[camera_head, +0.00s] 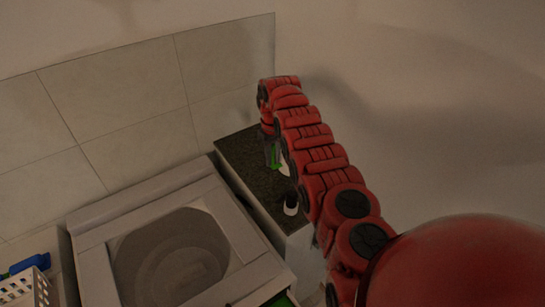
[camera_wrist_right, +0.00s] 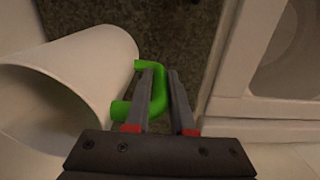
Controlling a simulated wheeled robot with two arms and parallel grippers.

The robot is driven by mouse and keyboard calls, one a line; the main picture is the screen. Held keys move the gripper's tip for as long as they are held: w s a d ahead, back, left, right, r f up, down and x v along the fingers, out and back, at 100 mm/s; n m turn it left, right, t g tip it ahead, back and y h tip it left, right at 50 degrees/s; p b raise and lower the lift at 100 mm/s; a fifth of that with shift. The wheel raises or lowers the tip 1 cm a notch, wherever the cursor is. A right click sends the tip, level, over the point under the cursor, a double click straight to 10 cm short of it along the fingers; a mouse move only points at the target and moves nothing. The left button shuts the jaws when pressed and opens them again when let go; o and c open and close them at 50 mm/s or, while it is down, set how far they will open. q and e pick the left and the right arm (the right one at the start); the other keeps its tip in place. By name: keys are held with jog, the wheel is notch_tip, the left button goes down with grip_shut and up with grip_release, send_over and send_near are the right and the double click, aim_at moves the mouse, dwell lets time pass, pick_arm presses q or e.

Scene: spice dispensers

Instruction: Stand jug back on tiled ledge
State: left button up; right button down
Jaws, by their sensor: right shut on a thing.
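The white jug (camera_wrist_right: 72,72) with a green handle (camera_wrist_right: 121,110) is at my right gripper (camera_wrist_right: 163,73). The gripper's two dark fingers are shut on the handle. In the right wrist view the jug's open mouth faces the lower left. In the head view the jug (camera_head: 284,170) shows only as a small white patch beside the green handle (camera_head: 275,154), mostly hidden by my right arm. Beneath is a dark speckled ledge (camera_head: 240,160) against the tiled wall. I cannot tell whether the jug touches it. My left gripper is not in view.
A small black-and-white container (camera_head: 291,206) stands at the ledge's near end. A pale machine with an open round drum (camera_head: 170,258) is left of the ledge. A white basket (camera_head: 27,290) and a blue item (camera_head: 30,264) are at far left. The wall tiles (camera_head: 110,90) rise behind.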

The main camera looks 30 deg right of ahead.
jog(key=c, duration=1.2)
grip_release()
jog(key=shift+f, duration=0.1)
jog(key=o, duration=0.4)
jog(key=shift+o, duration=0.2)
